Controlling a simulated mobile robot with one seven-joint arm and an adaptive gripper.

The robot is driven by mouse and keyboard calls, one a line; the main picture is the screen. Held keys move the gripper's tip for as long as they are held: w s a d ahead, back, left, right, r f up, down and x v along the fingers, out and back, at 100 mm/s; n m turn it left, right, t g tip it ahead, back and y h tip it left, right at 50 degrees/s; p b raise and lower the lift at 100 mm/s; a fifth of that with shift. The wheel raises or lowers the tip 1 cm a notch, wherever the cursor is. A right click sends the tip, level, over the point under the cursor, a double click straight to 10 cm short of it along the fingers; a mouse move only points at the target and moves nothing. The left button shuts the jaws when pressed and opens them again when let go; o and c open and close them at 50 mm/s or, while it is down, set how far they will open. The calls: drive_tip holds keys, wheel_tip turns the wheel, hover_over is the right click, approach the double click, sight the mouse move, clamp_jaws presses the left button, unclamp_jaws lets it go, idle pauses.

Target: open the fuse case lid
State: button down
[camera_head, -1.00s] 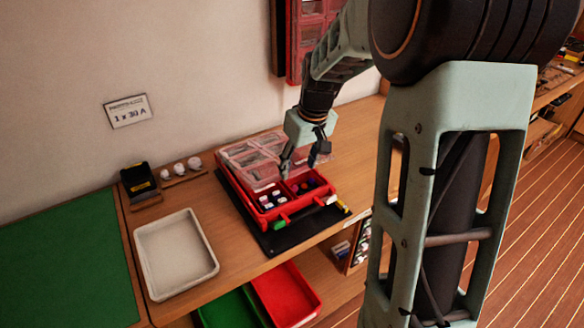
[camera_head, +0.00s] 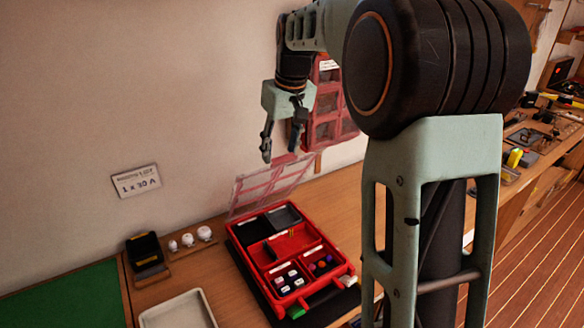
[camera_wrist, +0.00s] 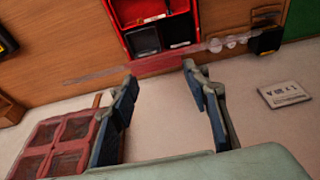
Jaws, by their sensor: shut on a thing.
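The red fuse case (camera_head: 316,238) sits on the bench with its compartments uncovered, and it also shows at the top of the wrist view (camera_wrist: 118,22). Its clear, pink-framed lid (camera_head: 262,188) stands raised at the case's back edge, and shows nearly edge-on in the wrist view (camera_wrist: 160,63). My gripper (camera_head: 281,150) is high at the lid's upper edge, pointing down. In the wrist view its fingers (camera_wrist: 157,72) stand apart with the lid's strip showing between the tips. It is shut on the lid; the exact contact is hard to see.
A label plate (camera_head: 137,181) is on the wall. A red-framed cabinet (camera_head: 328,105) hangs on the wall close behind my gripper. Left of the case are a black holder (camera_head: 146,254), white knobs (camera_head: 188,240) and a pale tray (camera_head: 178,312).

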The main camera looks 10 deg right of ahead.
drive_tip(key=w+a+r, duration=0.1)
drive_tip(key=w+a, duration=0.1)
drive_tip(key=w, duration=0.4)
drive_tip(key=w+a+r, duration=0.2)
drive_tip(key=w, duration=0.5)
drive_tip(key=shift+w+a, duration=0.15)
idle(0.4)
idle(0.3)
drive_tip(key=c, duration=1.5)
unclamp_jaws()
drive_tip(key=o, duration=0.4)
drive_tip(key=shift+w+f, duration=0.15)
drive_tip(key=shift+w, duration=0.2)
drive_tip(key=shift+s+d+r, duration=0.55)
drive_tip(key=shift+s+d, duration=0.1)
drive_tip(key=shift+s, duration=1.45)
drive_tip(key=shift+s+d+r, duration=0.6)
drive_tip(key=shift+s+d, duration=0.05)
drive_tip(key=shift+s, duration=1.45)
drive_tip(key=shift+s+d+r, duration=0.55)
drive_tip(key=shift+s+d, duration=0.1)
drive_tip(key=shift+s, duration=1.45)
